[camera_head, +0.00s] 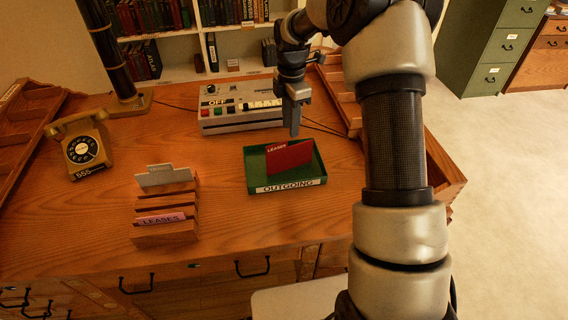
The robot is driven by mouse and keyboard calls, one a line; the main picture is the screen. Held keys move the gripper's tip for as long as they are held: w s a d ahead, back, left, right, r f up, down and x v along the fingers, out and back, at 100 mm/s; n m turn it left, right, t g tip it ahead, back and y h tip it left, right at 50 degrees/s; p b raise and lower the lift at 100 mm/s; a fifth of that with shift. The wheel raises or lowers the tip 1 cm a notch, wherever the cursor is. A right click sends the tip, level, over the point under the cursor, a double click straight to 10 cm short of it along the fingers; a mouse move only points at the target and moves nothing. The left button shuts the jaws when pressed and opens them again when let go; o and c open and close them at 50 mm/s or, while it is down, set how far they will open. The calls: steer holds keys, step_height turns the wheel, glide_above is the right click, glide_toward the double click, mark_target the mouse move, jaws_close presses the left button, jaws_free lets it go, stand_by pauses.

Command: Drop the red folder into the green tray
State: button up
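The red folder (288,158), marked LEASES, stands tilted inside the green tray (255,170), its lower edge within the tray walls. The tray has a white OUTGOING label on its front and sits on the wooden desk. My gripper (294,128) points down just above the folder's upper right part. The fingers look apart from the folder, but from this angle I cannot tell the gap between them or whether they touch anything.
A wooden file rack (165,212) with a pink LEASES folder (160,219) and a grey folder (165,175) stands left of the tray. A switch box (240,108) is behind it. A yellow telephone (82,146) and lamp post (106,48) are at the left. The front desk surface is clear.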

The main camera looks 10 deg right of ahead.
step_height(320, 180, up, 11)
steer(key=shift+r+p, duration=0.2)
steer(key=shift+p, duration=0.25)
steer(key=s+r+m+t+p, duration=0.4)
steer(key=s+r+m+p, duration=0.2)
steer(key=s+r+m, duration=1.1)
steer(key=s+m+t+p, duration=0.1)
steer(key=s+m+p, duration=0.1)
steer(key=s, duration=1.3)
steer(key=shift+a+m+t, duration=0.2)
steer(key=shift+m+t, duration=0.1)
steer(key=shift+m, duration=0.6)
